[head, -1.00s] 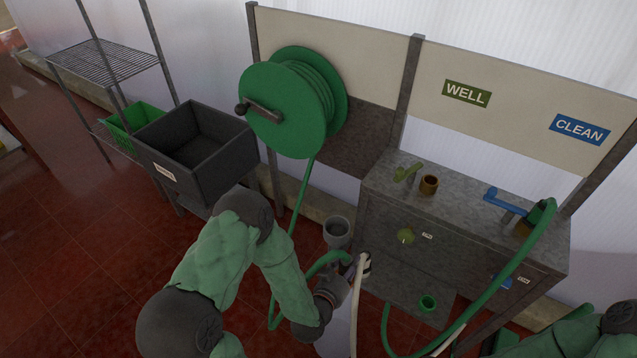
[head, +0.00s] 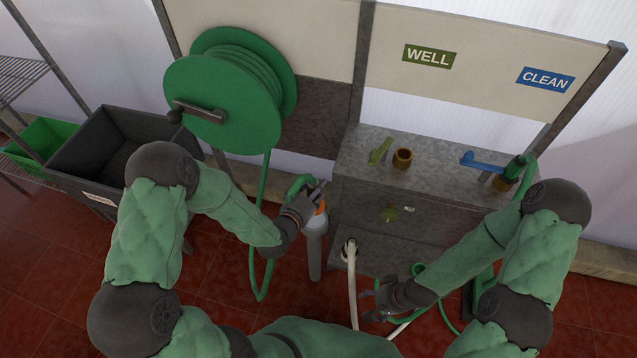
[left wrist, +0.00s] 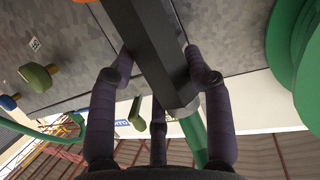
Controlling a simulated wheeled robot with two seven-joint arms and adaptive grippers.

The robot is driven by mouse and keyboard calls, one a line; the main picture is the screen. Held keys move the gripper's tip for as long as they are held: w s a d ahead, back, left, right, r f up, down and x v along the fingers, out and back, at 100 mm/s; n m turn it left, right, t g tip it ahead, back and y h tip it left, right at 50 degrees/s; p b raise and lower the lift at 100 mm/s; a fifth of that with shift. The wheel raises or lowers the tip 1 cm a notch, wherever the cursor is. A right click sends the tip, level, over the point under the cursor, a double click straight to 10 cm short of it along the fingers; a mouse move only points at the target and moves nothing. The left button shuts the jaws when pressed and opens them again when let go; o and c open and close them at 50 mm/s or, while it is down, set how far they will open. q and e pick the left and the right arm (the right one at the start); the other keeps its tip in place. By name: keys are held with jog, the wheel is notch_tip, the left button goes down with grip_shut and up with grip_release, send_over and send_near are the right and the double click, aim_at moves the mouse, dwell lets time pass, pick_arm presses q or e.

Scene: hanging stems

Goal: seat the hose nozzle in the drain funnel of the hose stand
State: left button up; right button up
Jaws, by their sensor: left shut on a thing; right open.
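My left gripper (head: 312,196) is shut on the hose nozzle, at the left of the hose stand. In the left wrist view the nozzle (left wrist: 155,50) is a dark, faceted body between the fingers, with the green hose (left wrist: 195,135) at its lower end. In the head view an orange band (head: 321,208) shows just below the fingers. My right gripper (head: 383,302) is open and empty, low in front of the stand.
The green hose reel (head: 225,105) hangs on the stand's back panel. The grey bench (head: 400,195) carries a green valve, a brass fitting and a blue valve (head: 480,161). A white hose (head: 352,285) hangs near my right gripper. A black bin (head: 85,160) stands at left.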

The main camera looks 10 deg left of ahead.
aim_at(315, 200)
pick_arm(q)
jog(key=shift+s+f, duration=0.1)
jog(key=shift+f, duration=0.25)
jog(key=shift+f+b, duration=1.7)
jog(key=shift+f, duration=0.35)
jog(key=shift+r, duration=0.1)
jog(key=shift+f, duration=0.2)
jog(key=shift+f+b, duration=2.15)
jog(key=shift+b, duration=0.15)
jog(key=shift+f+b, duration=0.75)
jog(key=shift+f, duration=0.2)
jog(key=shift+f, duration=0.35)
